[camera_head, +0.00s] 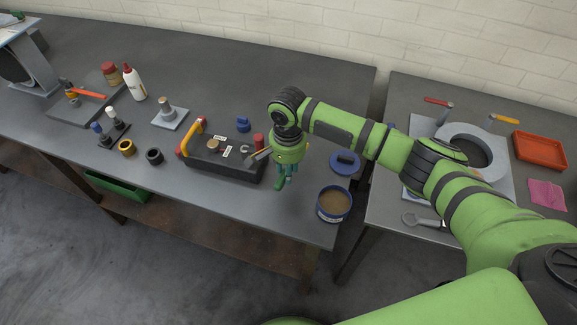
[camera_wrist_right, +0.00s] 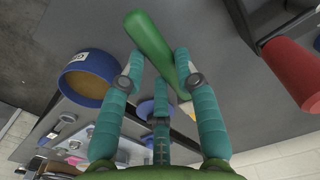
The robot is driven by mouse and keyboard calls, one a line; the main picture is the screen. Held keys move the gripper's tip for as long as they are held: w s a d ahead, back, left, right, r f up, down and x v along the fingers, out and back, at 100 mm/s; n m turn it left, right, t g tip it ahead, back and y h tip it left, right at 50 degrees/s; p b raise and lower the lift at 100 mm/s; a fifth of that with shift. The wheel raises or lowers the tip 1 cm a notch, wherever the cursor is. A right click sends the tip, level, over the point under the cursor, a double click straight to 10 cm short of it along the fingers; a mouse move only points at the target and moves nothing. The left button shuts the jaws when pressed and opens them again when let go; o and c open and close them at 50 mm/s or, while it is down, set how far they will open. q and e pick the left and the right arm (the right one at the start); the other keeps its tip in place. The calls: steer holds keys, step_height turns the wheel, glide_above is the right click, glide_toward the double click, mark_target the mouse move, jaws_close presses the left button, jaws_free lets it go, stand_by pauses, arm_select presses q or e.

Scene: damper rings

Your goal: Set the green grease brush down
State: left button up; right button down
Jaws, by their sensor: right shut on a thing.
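My right gripper (camera_head: 286,174) is shut on the green grease brush (camera_head: 279,184) over the front part of the left table. In the right wrist view, the gripper's teal fingers (camera_wrist_right: 160,68) close around the brush's green handle (camera_wrist_right: 148,36), which sticks out past the fingertips. My left gripper is not in view.
A dark tool tray (camera_head: 222,168) with a yellow handle stands just left of the gripper, with a red cylinder (camera_head: 259,141) at its right end. A blue lid (camera_head: 345,163) lies behind the tin. Bare table lies in front of the tray. A gap separates the right table.

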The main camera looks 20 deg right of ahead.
steer(key=shift+w+p, duration=0.1)
steer(key=shift+p, duration=0.35)
steer(key=shift+f+b, duration=0.35)
steer(key=shift+f, duration=0.65)
step_height(320, 180, down, 3)
steer(key=shift+r+b, duration=0.2)
steer(key=shift+b, duration=0.35)
steer(key=shift+f, duration=0.6)
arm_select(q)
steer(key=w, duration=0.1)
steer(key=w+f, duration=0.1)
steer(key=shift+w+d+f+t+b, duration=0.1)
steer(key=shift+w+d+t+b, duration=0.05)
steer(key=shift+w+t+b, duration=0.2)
arm_select(e)
steer(key=shift+f, duration=0.3)
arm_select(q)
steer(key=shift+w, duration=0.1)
